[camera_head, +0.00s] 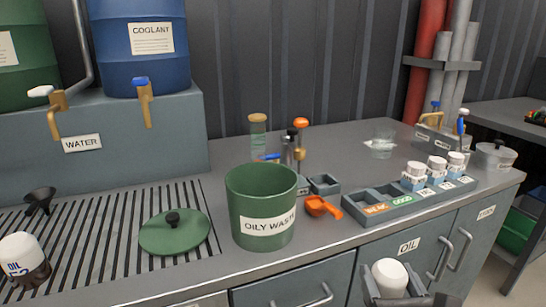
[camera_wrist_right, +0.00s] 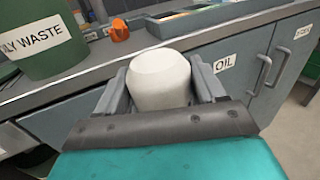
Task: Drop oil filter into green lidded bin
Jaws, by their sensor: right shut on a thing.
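The green bin (camera_head: 262,190), labelled OILY WASTE, stands open on the bench. Its green lid (camera_head: 173,232), with a black knob, lies on the slatted drain to its left. My right gripper (camera_head: 392,290) is shut on a white rounded cylinder, which looks like the oil filter (camera_head: 390,272). It is held in front of the bench, below the top's edge and to the right of the bin. In the right wrist view the white filter (camera_wrist_right: 160,79) sits between both fingers, and part of the bin (camera_wrist_right: 45,42) shows at upper left. My left gripper is not in view.
An orange scoop (camera_head: 320,207) and a divided grey tray (camera_head: 410,200) with several white-capped jars stand right of the bin. Cabinet handles (camera_head: 452,255) stick out near my right gripper.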

